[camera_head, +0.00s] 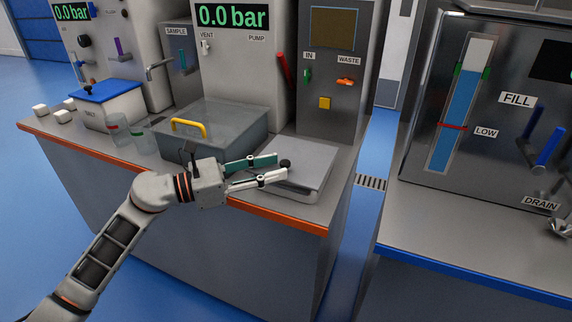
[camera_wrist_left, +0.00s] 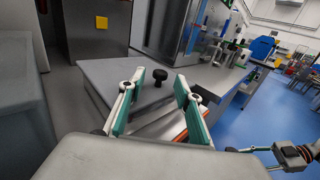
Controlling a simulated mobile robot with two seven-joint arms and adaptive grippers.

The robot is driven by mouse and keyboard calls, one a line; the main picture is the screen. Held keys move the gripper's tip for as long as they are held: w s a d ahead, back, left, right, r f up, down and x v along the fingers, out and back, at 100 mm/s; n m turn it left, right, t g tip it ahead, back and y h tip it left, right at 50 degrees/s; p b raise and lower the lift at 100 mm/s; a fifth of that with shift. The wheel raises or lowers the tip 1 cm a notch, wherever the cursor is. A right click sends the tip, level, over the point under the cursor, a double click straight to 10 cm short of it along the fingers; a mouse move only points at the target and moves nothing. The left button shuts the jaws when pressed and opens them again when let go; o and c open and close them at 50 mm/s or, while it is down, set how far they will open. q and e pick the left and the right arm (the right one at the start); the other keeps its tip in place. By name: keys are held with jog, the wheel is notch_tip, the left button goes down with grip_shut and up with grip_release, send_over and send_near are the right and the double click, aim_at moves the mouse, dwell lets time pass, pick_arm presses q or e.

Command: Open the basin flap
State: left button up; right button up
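The basin flap (camera_head: 305,160) is a flat grey lid with a black knob (camera_head: 285,163). It lies flat and closed on the counter basin, and also shows in the left wrist view (camera_wrist_left: 105,72). My left gripper (camera_head: 281,167) is open and empty, with one green-faced finger on each side of the knob's line. In the left wrist view the knob (camera_wrist_left: 160,77) shows upright in the gap between the fingertips. I cannot tell whether the fingers reach around it. My right gripper (camera_wrist_left: 238,150) shows partly at that view's lower right, its fingers too small to judge.
A clear-lidded grey box (camera_head: 220,135) with a yellow handle (camera_head: 188,127) stands left of the flap. Behind is a panel with a yellow button (camera_head: 325,103) and an orange valve (camera_head: 348,82). The counter's orange front edge (camera_head: 270,221) is close below the gripper.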

aim_at(285, 161)
pick_arm(q)
jog(key=shift+x, duration=1.85)
pick_arm(e)
jog(key=shift+s+f, duration=0.1)
jog(key=shift+f, duration=0.05)
